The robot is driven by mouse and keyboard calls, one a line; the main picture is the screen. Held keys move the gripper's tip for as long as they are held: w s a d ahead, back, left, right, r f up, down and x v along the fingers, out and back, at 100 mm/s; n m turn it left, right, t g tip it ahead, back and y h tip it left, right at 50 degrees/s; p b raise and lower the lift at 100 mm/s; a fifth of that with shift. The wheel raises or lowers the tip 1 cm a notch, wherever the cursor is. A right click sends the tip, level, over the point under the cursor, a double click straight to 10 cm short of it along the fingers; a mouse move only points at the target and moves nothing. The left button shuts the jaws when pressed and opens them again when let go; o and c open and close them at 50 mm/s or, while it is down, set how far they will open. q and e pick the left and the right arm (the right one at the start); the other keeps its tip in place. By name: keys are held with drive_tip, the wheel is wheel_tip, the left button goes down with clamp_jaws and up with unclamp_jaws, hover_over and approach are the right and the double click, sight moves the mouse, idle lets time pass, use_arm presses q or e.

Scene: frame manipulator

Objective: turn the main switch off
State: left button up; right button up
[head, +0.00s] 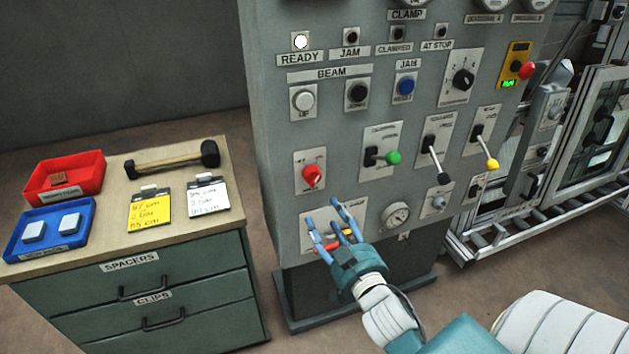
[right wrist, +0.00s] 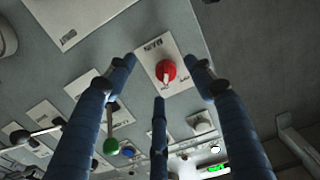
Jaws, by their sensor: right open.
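The main switch appears to be the red rotary knob (head: 312,175) on a pale plate low on the left of the grey panel's front. In the right wrist view the red knob (right wrist: 166,71) shows a pale pointer mark and sits between my spread fingertips. My left gripper is not in view.
Green-handled (head: 392,158), black (head: 436,160) and yellow-handled (head: 491,164) levers stick out to the right of the knob. A cabinet (head: 150,250) with a hammer (head: 175,158) and bins stands at left.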

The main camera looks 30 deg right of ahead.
sight(315, 182)
drive_tip(key=shift+t, duration=0.3)
drive_tip(key=w+d+r, duration=0.1)
drive_tip(key=w, duration=0.2)
drive_tip(key=w+d+r+p, duration=0.1)
drive_tip(key=w, duration=0.2)
drive_tip(key=w+d+r+p, duration=0.1)
drive_tip(key=w, duration=0.3)
drive_tip(key=shift+d+r, duration=0.1)
drive_tip(key=shift+r, duration=0.05)
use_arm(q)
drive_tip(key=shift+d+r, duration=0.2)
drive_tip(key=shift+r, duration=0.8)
use_arm(e)
drive_tip(key=c, duration=1.2)
